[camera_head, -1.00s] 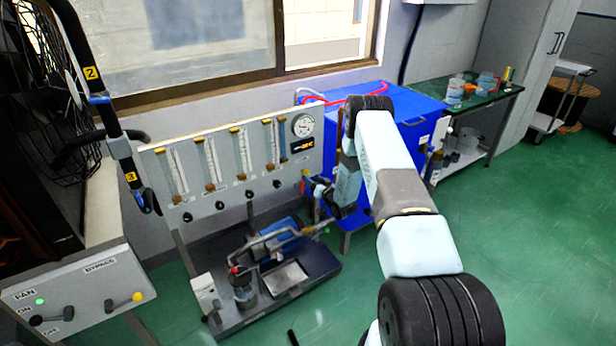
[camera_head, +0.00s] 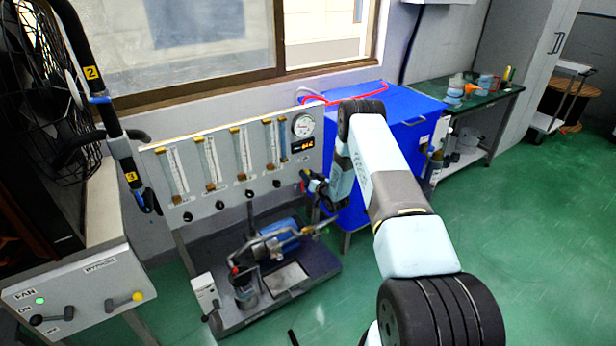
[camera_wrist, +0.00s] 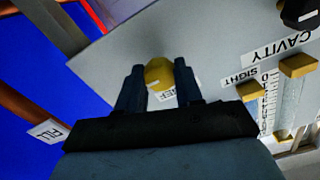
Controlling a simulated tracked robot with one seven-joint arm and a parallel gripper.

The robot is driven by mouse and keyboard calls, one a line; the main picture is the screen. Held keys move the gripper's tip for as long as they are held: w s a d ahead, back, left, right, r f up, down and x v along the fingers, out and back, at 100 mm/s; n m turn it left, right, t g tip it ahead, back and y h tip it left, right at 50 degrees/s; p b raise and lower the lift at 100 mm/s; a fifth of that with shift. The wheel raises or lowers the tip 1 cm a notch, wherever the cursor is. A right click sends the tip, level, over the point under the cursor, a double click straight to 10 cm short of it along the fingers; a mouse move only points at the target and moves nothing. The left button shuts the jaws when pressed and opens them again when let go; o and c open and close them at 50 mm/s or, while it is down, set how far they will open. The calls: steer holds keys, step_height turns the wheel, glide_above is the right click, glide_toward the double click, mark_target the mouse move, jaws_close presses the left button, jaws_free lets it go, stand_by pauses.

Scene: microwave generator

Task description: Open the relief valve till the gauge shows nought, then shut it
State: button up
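A round yellow knob (camera_wrist: 158,75) sits on the pale panel in the wrist view. A partly hidden label ending in "IEF" (camera_wrist: 166,94) is just below it. My gripper (camera_wrist: 159,78) has one dark finger on each side of the knob, with no clear gap at either side. In the head view, my gripper (camera_head: 318,190) is at the panel's lower right edge, and the knob cannot be made out there. The round gauge (camera_head: 303,126) is at the panel's upper right, above an orange-lit display (camera_head: 302,144). Its needle and figures are too small to read surely.
Flow tubes (camera_head: 243,152) and black knobs (camera_head: 220,205) line the panel. A blue cabinet (camera_head: 405,112) stands close behind and right of my arm. A pump skid (camera_head: 228,316) is below the panel. A fan switch box (camera_head: 90,292) stands left.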

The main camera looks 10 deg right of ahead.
steer(key=c, duration=0.5)
steer(key=shift+n, duration=0.4)
steer(key=shift+s+a+f+n, duration=0.1)
steer(key=shift+n, duration=3.6)
steer(key=shift+s+a+f+n, duration=0.1)
steer(key=shift+n, duration=3.6)
steer(key=shift+f, duration=0.1)
